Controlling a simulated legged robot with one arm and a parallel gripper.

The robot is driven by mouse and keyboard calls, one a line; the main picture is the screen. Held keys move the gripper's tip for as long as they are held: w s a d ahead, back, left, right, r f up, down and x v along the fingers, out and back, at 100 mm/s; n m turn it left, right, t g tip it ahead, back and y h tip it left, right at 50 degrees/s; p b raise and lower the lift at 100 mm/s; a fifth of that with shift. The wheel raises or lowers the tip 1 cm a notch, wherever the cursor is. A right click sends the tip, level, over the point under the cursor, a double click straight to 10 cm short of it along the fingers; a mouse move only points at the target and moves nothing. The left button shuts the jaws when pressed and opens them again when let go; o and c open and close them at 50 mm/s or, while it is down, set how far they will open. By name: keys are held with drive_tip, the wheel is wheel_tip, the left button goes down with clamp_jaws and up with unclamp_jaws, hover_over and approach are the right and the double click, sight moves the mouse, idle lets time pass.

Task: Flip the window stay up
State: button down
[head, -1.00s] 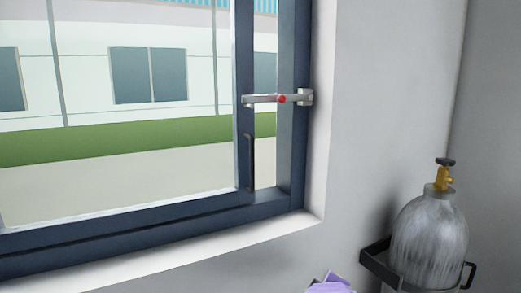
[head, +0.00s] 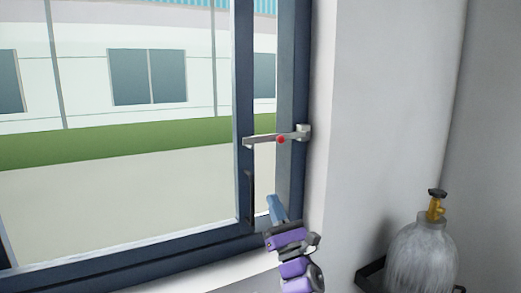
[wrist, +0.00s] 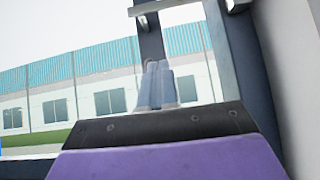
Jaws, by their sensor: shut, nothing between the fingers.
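The window stay (head: 262,139) is a grey metal bar with a red knob (head: 281,139). It lies almost level across the gap between the sliding sash and the right side of the window frame, its pivot block (head: 303,132) at the right end. Part of the stay also shows at the top of the wrist view (wrist: 147,8). My gripper (head: 274,203) is purple and black with blue-grey fingers, below the stay and apart from it. In the wrist view its fingers (wrist: 156,80) are together, shut and empty, pointing up toward the stay.
The dark window frame (head: 130,262) and white sill (head: 240,272) lie beside and below my gripper. A black handle (head: 250,197) is on the sash, just left of the fingers. A gas cylinder (head: 422,258) in a black bracket stands at the lower right. The wall between is bare.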

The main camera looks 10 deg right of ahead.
sight(282, 138)
drive_tip(key=shift+a+n+y, duration=0.4)
drive_tip(key=shift+n+y, duration=0.1)
drive_tip(key=shift+s, duration=0.1)
drive_tip(key=shift+r, duration=0.1)
drive_tip(key=s+r+p+x, duration=0.1)
drive_tip(key=p+x, duration=0.1)
drive_tip(key=x, duration=1.1)
drive_tip(key=shift+s+d+r, duration=0.35)
drive_tip(key=shift+r+m+h, duration=0.15)
drive_tip(key=shift+m+h, duration=0.15)
